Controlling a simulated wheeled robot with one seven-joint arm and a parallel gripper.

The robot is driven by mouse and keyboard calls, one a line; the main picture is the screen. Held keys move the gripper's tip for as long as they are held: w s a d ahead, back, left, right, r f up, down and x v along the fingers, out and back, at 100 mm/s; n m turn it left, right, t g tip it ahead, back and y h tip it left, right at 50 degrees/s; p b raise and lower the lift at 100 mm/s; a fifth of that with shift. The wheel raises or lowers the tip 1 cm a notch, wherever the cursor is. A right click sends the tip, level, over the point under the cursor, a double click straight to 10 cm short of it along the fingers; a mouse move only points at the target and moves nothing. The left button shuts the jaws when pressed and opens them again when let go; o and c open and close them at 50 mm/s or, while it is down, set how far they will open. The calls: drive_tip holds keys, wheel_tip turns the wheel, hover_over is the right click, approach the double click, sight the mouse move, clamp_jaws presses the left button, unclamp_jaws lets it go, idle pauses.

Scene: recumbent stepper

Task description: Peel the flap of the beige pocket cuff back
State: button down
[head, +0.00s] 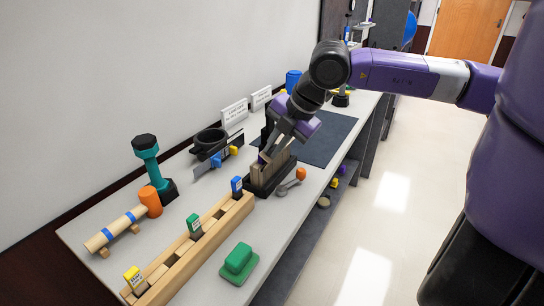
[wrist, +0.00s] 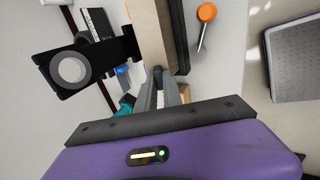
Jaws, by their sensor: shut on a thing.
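The beige pocket cuff (head: 281,168) stands upright on a black base on the table, under my gripper (head: 266,154). In the wrist view the cuff shows as a beige panel (wrist: 149,30) beyond my fingers. My gripper (wrist: 158,72) has its fingertips close together at the near edge of the cuff, shut on what looks like its flap. The fingers and arm cover part of the cuff, so how far the flap is bent cannot be told.
A spoon-like tool with an orange knob (head: 300,174) lies right of the cuff. A black ring holder (head: 210,138) stands to the left. A dark mat (head: 325,140) lies behind.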

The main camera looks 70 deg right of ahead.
drive_tip(key=b, duration=0.2)
drive_tip(key=s+t+b, duration=0.1)
drive_tip(key=b, duration=0.1)
drive_tip(key=shift+a+f+t, duration=0.15)
drive_tip(key=shift+f+t, duration=0.15)
drive_tip(key=shift+f, duration=0.05)
drive_tip(key=shift+r, duration=0.15)
drive_tip(key=t+b, duration=0.1)
drive_tip(key=b, duration=0.2)
drive_tip(key=s+b, duration=0.1)
drive_tip(key=b, duration=0.2)
drive_tip(key=shift+a+f+t+h, duration=0.1)
drive_tip(key=shift+f+t+h, duration=0.2)
drive_tip(key=shift+f+t, duration=0.1)
drive_tip(key=shift+r, duration=0.15)
